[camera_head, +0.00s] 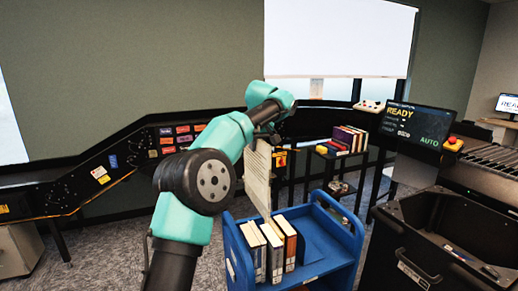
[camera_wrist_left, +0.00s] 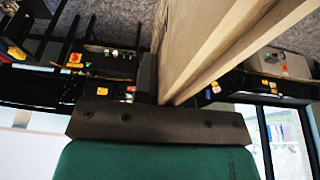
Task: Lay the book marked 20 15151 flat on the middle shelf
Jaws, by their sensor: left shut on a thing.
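My left gripper (camera_head: 265,135) is shut on a pale book (camera_head: 258,182), which hangs down from it over the back left of a blue cart (camera_head: 332,262). The book's pale side faces the head camera; no number can be read on it. In the left wrist view the book (camera_wrist_left: 205,45) rises from the gripper (camera_wrist_left: 158,85), large and close to the camera. Several upright books (camera_head: 272,250) stand in the cart's top at the left; their spine marks are too small to read. The cart's lower levels are mostly hidden. My right gripper is not in view.
The cart's top is bare to the right of the books. A small dark stand with more books (camera_head: 345,140) is behind the cart. A black bin (camera_head: 440,235) stands close at the right, below a roller conveyor (camera_head: 490,160) and a screen (camera_head: 418,127) reading READY.

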